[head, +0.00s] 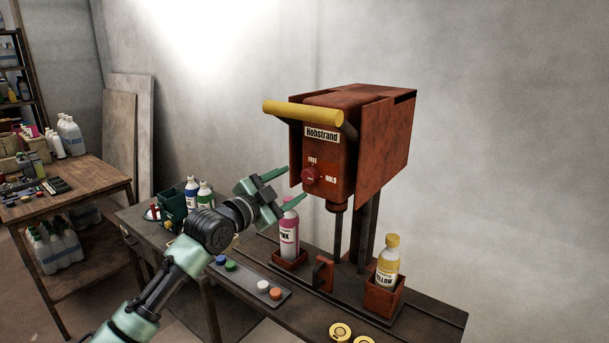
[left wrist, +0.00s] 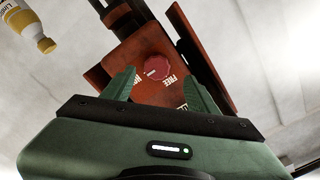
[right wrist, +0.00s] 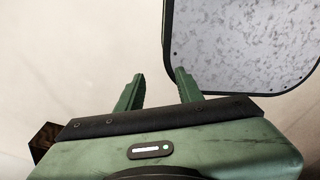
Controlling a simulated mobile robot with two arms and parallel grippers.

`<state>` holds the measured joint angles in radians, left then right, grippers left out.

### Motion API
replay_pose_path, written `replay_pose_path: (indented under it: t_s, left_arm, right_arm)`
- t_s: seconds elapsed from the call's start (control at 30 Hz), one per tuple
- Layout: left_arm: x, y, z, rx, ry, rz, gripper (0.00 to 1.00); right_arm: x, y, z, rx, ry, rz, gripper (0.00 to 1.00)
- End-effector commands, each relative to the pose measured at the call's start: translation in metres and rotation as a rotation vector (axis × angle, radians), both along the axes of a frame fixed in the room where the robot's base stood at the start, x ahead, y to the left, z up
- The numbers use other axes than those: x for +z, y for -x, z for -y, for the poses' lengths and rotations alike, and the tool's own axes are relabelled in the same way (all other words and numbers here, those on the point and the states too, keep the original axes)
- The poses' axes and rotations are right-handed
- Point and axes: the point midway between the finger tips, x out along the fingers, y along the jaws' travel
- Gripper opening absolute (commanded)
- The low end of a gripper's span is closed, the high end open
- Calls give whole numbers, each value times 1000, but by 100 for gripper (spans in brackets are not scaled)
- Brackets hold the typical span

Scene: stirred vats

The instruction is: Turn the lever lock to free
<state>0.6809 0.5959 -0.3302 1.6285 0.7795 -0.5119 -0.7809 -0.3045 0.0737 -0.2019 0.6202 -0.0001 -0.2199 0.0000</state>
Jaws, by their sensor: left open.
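The lever lock is a round dark-red knob (head: 312,176) on the front of the rust-red Hobstrand machine (head: 330,146). FREE is printed above it and HOLD to its right in the head view. In the left wrist view the knob (left wrist: 157,68) shows a pale mark that seems to point toward HOLD. A yellow-gripped bar lever (head: 302,112) sits above it. My left gripper (head: 293,185) is open in front of the knob, apart from it; the knob appears beyond and between its fingers. My right gripper (right wrist: 159,77) is open and empty, away from the machine.
A pink bottle (head: 289,232) stands below my left gripper, and a yellow bottle (head: 388,260) stands right of the machine's column. A tray of caps (head: 250,283) lies on the bench. A side table (head: 92,196) holds bottles at left.

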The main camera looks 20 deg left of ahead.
Motion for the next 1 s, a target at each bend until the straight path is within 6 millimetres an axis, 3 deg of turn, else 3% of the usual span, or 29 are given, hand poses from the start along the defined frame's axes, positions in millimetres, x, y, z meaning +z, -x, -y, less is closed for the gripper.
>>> replay_pose_path:
  t_s: [0.13,0.3,0.5,0.7,0.9,1.0]
  left_arm:
    - [3,-23,9,-1,4,-1,59]
    - [2,-39,14,0,2,-1,59]
    - [0,-46,17,0,0,-2,59]
    - [-1,-46,17,-1,1,-1,59]
    - [-1,-46,17,0,0,-2,3]
    - [-1,-46,17,0,1,-2,0]
  right_arm:
    - [10,8,-11,3,-13,-11,36]
    - [15,2,1,5,2,-4,36]
    - [16,-7,16,-1,19,8,36]
    - [16,-7,14,-2,17,8,36]
    - [16,-6,4,-4,5,7,36]
    - [16,-5,-1,-3,-1,6,36]
